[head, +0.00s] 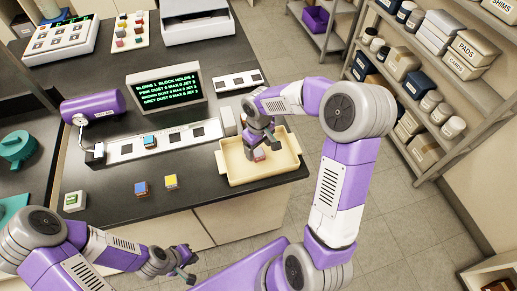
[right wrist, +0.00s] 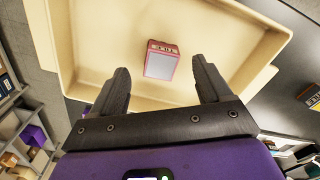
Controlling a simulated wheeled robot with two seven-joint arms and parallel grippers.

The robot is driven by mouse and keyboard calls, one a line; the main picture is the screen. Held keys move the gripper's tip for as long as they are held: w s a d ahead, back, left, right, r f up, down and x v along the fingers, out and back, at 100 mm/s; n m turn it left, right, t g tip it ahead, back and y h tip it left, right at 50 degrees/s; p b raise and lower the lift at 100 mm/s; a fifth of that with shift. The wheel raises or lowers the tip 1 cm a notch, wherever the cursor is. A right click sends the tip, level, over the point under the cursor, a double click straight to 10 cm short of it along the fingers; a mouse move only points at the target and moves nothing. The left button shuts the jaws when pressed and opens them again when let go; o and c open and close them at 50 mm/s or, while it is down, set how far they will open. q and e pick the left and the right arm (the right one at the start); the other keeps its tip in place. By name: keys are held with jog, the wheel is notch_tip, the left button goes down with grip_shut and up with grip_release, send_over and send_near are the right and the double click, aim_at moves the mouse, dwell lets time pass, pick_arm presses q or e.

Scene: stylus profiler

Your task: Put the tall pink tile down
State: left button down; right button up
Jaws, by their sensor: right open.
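The pink tile (right wrist: 161,60) has a pale grey top face and a pink side with small dark marks. It rests on the floor of the cream tray (right wrist: 85,45) in the right wrist view. In the head view the tile (head: 259,154) shows just below my right gripper (head: 258,140), inside the tray (head: 234,182). My right gripper is open, its two fingers (right wrist: 160,88) spread wide on the near side of the tile, with no visible contact. My left gripper (head: 190,266) is empty and looks open, low in front of the bench, away from the tile.
A blue block (head: 141,188) and a yellow-topped block (head: 171,181) stand on the dark bench left of the tray. Behind them are a purple profiler (head: 93,106) with a long slotted stage and a sign (head: 163,90). A shelf rack (head: 430,100) stands to the right.

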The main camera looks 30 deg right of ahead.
aim_at(259, 152)
pick_arm(q)
jog(key=shift+r+p, duration=0.8)
jog(key=shift+r, duration=0.1)
pick_arm(e)
notch_tip(259, 152, up, 10)
